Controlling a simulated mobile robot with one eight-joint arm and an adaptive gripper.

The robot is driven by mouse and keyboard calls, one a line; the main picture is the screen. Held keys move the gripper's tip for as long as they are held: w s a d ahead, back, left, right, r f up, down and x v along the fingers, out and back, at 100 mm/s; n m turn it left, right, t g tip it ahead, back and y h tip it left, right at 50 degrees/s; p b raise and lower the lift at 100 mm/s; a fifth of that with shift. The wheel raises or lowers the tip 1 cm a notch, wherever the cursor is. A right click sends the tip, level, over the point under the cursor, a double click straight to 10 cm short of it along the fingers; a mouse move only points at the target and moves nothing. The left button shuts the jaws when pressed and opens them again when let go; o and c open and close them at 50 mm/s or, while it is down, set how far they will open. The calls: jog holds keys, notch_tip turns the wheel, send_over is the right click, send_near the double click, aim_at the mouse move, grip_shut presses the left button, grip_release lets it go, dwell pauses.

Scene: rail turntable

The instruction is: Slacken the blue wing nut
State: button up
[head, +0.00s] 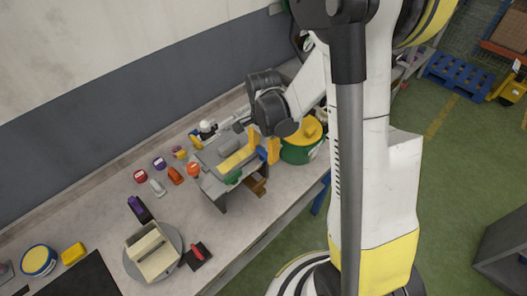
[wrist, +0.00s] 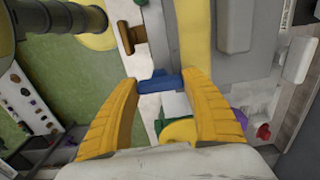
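The blue wing nut (wrist: 159,84) sits at the edge of a grey fixture (wrist: 265,75) in the wrist view. My gripper (wrist: 159,82) has its two yellow fingers on either side of the wing nut. The fingertips meet its two ends with no clear gap, so the gripper looks shut on it. In the head view the grey fixture (head: 211,157) stands on the workbench with a yellow bar (head: 237,160) along it. There my gripper (head: 262,150) is at the fixture's right end, and its fingers partly hide the blue wing nut.
Several small coloured parts (head: 175,175) lie left of the fixture. A round grey turntable (head: 131,266) with a beige block is nearer. Bare bench top (head: 245,215) lies in front of the fixture.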

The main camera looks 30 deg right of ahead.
jog(key=shift+f, duration=0.1)
jog(key=n+b, duration=0.2)
jog(key=n, duration=0.1)
jog(key=shift+n, duration=0.4)
jog(key=n+b, duration=0.2)
jog(key=n, duration=0.2)
jog(key=shift+n+b, duration=0.3)
jog(key=shift+b, duration=0.05)
jog(key=n+b, duration=0.1)
jog(key=n, duration=0.3)
jog(key=shift+n, duration=0.3)
jog(key=shift+n+b, duration=0.8)
jog(key=shift+n, duration=1.2)
jog(key=o, duration=1.2)
jog(key=shift+c, duration=0.2)
